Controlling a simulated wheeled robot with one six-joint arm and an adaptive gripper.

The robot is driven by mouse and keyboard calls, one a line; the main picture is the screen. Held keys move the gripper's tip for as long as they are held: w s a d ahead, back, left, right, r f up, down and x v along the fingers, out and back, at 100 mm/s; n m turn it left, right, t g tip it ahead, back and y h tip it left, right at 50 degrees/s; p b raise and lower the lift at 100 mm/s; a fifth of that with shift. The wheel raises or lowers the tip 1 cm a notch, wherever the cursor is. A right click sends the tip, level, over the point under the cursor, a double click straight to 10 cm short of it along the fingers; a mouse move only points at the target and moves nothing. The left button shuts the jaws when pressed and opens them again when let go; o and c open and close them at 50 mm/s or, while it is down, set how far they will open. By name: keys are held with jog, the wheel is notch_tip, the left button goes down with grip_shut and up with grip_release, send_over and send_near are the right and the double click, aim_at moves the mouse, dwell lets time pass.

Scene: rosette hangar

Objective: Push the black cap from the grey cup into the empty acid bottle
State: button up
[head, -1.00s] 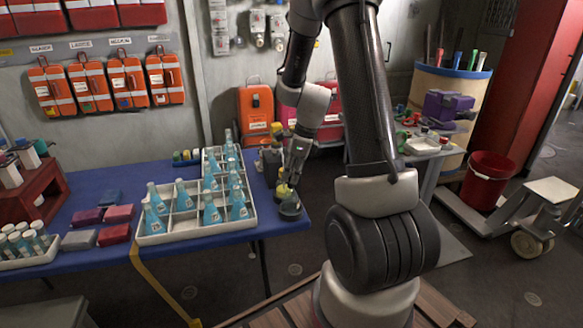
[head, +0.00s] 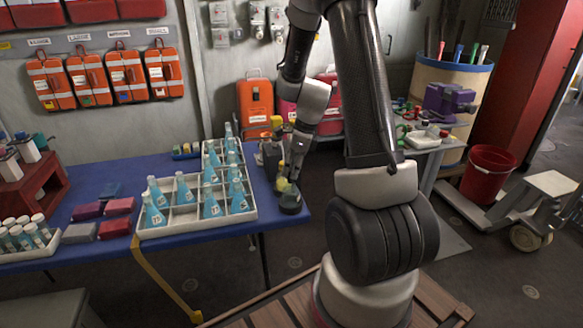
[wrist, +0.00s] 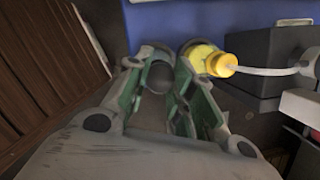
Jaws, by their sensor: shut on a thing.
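My gripper (head: 292,176) points down at the right end of the blue table. In the wrist view its fingers (wrist: 166,82) are shut on a small dark, round thing (wrist: 159,76), which could be the black cap. A dark grey, cup-like thing (head: 290,203) stands at the table's right corner, just below my fingertips. I cannot tell whether they touch. A yellow-topped thing (head: 281,184) is close beside the fingers and also shows in the wrist view (wrist: 206,59). Blue-filled flasks (head: 212,204) stand in a white divided tray (head: 180,229). I cannot make out an empty acid bottle.
A black box (wrist: 265,58) stands beside the yellow-topped thing, with a pale tube between them. Red and grey blocks (head: 117,206) and a rack of white-capped tubes (head: 30,258) are on the left of the table. A red bucket (head: 487,172) stands on the right.

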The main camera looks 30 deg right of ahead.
jog(key=shift+f, duration=0.2)
jog(key=shift+f, duration=0.55)
jog(key=shift+f, duration=0.2)
jog(key=shift+f, duration=0.3)
dwell(0.3)
jog(key=o, duration=1.2)
jog(key=shift+o, duration=0.2)
jog(key=shift+r, duration=0.1)
jog(key=shift+r, duration=2.7)
